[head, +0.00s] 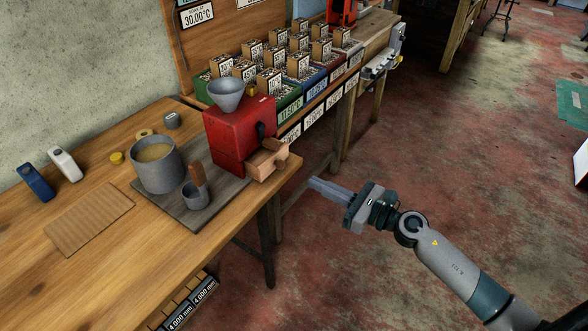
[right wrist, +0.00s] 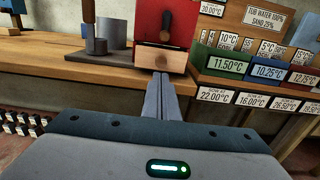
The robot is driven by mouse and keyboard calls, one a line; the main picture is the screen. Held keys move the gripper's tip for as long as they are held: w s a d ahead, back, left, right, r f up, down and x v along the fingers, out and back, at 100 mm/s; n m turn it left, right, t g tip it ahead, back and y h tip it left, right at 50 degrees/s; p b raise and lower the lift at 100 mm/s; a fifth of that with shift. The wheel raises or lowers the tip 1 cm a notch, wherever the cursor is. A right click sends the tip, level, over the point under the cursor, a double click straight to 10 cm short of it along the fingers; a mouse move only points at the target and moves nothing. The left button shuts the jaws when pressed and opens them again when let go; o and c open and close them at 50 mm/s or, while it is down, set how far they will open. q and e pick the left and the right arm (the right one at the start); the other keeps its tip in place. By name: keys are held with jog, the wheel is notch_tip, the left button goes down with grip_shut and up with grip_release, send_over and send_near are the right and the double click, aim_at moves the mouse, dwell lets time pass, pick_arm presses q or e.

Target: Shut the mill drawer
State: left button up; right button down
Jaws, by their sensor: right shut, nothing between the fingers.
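The red mill (head: 228,138) with a grey funnel on top stands on a dark board at the right end of the wooden table. Its wooden drawer (head: 263,166) sticks out of the mill's lower front, towards the table's end. In the right wrist view the drawer front (right wrist: 146,57) is a pale wooden panel with a knob, below the red body of the mill (right wrist: 167,20). My right gripper (head: 313,184) is shut and empty, off the table's end, a short way from the drawer and pointing at it. It also shows in the right wrist view (right wrist: 161,78). My left gripper is out of view.
A grey pot (head: 155,177) and a small cup (head: 195,197) with a brown handle stand left of the mill. A rack of labelled coloured bins (head: 290,108) is behind it. The floor (head: 400,150) around my right arm is clear.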

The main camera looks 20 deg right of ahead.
aim_at(283, 167)
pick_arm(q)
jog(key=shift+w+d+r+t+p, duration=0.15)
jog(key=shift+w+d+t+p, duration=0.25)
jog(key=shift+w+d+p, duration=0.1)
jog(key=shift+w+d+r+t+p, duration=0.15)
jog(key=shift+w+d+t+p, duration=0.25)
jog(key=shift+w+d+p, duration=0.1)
pick_arm(e)
jog(key=x, duration=0.8)
jog(key=shift+a, duration=0.1)
jog(key=shift+x, duration=1.95)
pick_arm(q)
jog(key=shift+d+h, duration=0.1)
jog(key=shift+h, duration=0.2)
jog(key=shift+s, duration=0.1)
